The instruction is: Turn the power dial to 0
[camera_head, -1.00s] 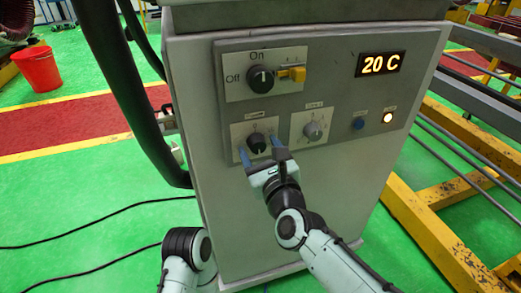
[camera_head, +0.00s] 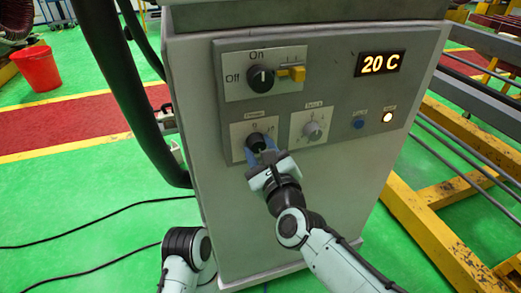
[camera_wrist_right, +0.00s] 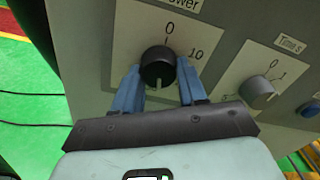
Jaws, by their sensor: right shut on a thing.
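The black power dial (camera_head: 256,141) sits on a white plate at the lower left of the machine's front panel. In the right wrist view the dial (camera_wrist_right: 157,66) has a "0" printed above it and a "10" to its right. A light mark shows on its lower side. My right gripper (camera_head: 261,151) is shut on the dial, with one blue finger on each side. Its fingers (camera_wrist_right: 158,80) also show in the right wrist view, partly covering the plate. My left gripper is not in view.
A grey timer dial (camera_head: 312,131) is to the right of the power dial. An On/Off switch (camera_head: 260,78) with a yellow piece is above. A blue button (camera_head: 359,124), a lit button (camera_head: 387,117) and a "20 C" display (camera_head: 381,64) are farther right.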

